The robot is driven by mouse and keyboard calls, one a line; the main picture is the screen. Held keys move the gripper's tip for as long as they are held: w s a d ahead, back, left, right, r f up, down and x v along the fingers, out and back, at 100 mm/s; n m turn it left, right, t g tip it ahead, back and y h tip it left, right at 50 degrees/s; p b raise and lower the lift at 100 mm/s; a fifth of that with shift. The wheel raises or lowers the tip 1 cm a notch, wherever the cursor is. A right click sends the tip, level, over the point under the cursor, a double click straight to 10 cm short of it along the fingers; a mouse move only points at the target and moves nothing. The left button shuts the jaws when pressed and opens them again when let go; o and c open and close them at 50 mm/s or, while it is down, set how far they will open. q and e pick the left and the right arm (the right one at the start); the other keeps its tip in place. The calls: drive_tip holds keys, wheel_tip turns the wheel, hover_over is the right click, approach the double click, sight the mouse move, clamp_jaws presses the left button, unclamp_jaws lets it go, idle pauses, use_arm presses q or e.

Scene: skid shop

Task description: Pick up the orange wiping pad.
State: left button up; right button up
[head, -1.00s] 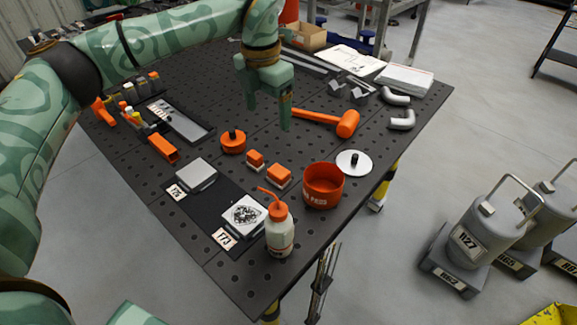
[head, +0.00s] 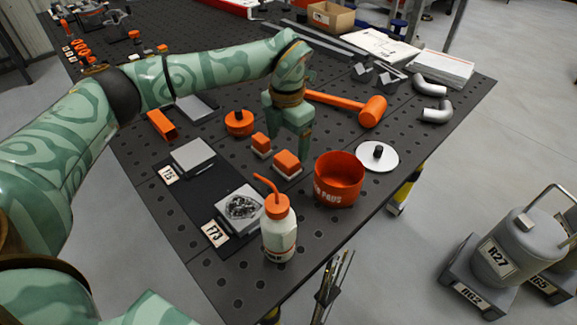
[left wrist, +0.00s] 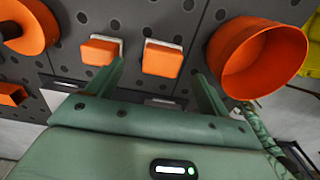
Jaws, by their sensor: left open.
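Two small orange pads with white undersides lie on the dark perforated table; I cannot tell which one is meant. The farther pad (head: 261,143) is left of the nearer pad (head: 287,161). My left gripper (head: 287,138) is open and empty, pointing down just behind and above them. In the left wrist view, the right-hand pad (left wrist: 162,60) appears between the two open fingers, ahead of their tips. The left-hand pad (left wrist: 98,50) appears just outside the left finger. No contact shows. My right gripper is not in view.
An orange tub (head: 339,180) stands close right of the pads, with a white lid (head: 378,156) beyond. A squeeze bottle (head: 279,230) stands at the front. An orange mallet (head: 350,105) lies behind the gripper. A round orange knobbed piece (head: 239,123) sits to the left.

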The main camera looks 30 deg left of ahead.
sight(287, 158)
use_arm(q)
drive_tip(key=f, duration=0.2)
drive_tip(key=f+b, duration=0.1)
drive_tip(key=f, duration=0.3)
drive_tip(key=shift+s+d+b, duration=0.1)
drive_tip(key=shift+s+b, duration=0.15)
drive_tip(key=shift+b, duration=0.15)
drive_tip(key=c, duration=1.1)
